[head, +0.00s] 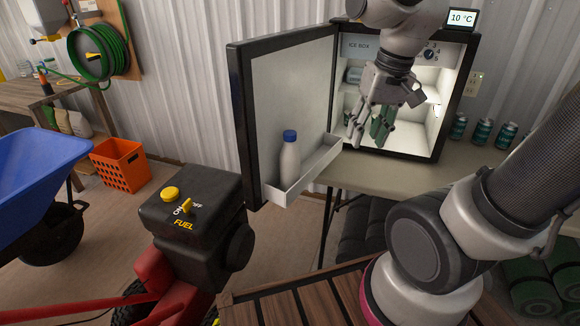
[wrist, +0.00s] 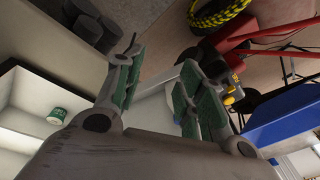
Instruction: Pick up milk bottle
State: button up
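The milk bottle (head: 290,160), white with a blue cap, stands upright in the shelf (head: 308,170) on the inside of the open fridge door (head: 290,95). My gripper (head: 370,138) hangs in front of the fridge opening, to the right of the bottle and apart from it. Its fingers are spread with nothing between them. In the wrist view my gripper (wrist: 152,92) also shows two separated fingers with green pads. A pale shape behind the fingers there is partly hidden, and I cannot tell whether it is the bottle or the door shelf.
The small fridge (head: 415,148) stands on a table (head: 440,180), with several cans (head: 483,132) to its right. A green-labelled can (wrist: 57,116) shows in the wrist view. A black and red fuel machine (head: 195,225) stands at front left, near a blue wheelbarrow (head: 40,165).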

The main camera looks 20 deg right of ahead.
jog(key=w+a+f+m+y, duration=0.2)
jog(key=w+a+f+m, duration=0.35)
jog(key=w+m, duration=0.5)
jog(key=r+m+t, duration=0.2)
jog(key=m+t, duration=0.1)
jog(key=m, duration=1.5)
send_over(291, 133)
jog(key=s+d, duration=0.2)
jog(key=s, duration=0.1)
jog(key=shift+t, duration=0.3)
jog(key=x, duration=0.8)
jog(key=shift+a, duration=0.1)
jog(key=shift+s, duration=0.1)
grip_shut()
